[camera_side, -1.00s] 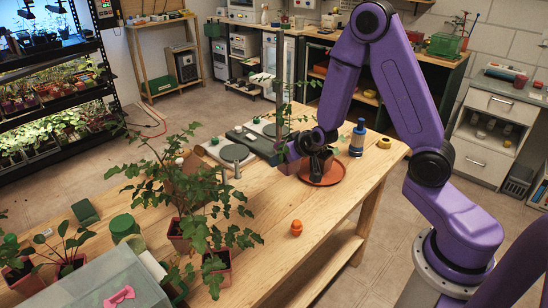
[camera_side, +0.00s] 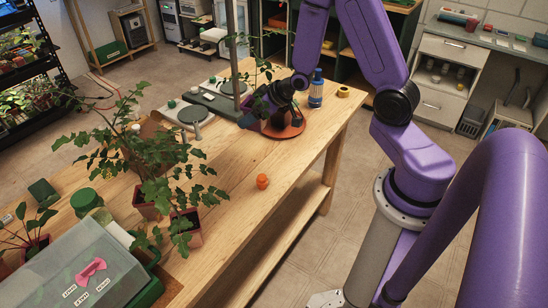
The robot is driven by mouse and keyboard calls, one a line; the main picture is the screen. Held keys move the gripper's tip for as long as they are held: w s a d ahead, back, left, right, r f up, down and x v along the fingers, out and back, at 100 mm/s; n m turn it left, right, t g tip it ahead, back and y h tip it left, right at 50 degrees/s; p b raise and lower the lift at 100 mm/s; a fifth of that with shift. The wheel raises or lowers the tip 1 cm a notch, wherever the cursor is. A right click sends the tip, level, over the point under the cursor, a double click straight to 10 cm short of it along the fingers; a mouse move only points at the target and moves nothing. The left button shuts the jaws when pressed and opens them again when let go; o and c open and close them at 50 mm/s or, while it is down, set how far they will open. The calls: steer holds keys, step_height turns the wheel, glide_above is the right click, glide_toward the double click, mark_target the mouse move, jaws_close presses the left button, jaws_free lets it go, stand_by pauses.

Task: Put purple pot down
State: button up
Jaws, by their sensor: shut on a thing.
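My gripper (camera_side: 264,108) is at the far part of the wooden bench, low over the left side of an orange-brown saucer (camera_side: 294,131). It is shut on the purple pot (camera_side: 262,102), which is small and mostly hidden by the fingers and wrist. Thin green leaves of a plant (camera_side: 256,72) rise above the gripper. I cannot tell whether the pot's base touches the saucer.
A blue bottle (camera_side: 316,90) and a yellow tape roll (camera_side: 343,92) stand right of the saucer. A grey device with an upright post (camera_side: 236,50) is close on the left. Leafy potted plants (camera_side: 150,202) and a clear box (camera_side: 85,272) fill the near left. A small orange object (camera_side: 262,181) lies mid-bench.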

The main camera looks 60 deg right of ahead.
steer(key=n+y, duration=0.1)
steer(key=s+f+n+y, duration=0.1)
steer(key=shift+s+d+f+n+g, duration=0.2)
steer(key=shift+d+n+g, duration=0.1)
steer(key=shift+d+g, duration=0.1)
steer(key=s+f+n, duration=0.1)
steer(key=s+f+n+g+y, duration=0.1)
steer(key=f, duration=0.1)
steer(key=s+f+n+y, duration=0.1)
steer(key=s, duration=0.1)
steer(key=shift+d+f+n+g, duration=0.25)
steer(key=shift+n+g, duration=0.05)
steer(key=shift+n, duration=0.1)
steer(key=shift+f, duration=2.6)
steer(key=shift+f, duration=0.15)
steer(key=o, duration=1.1)
steer(key=shift+o, duration=0.2)
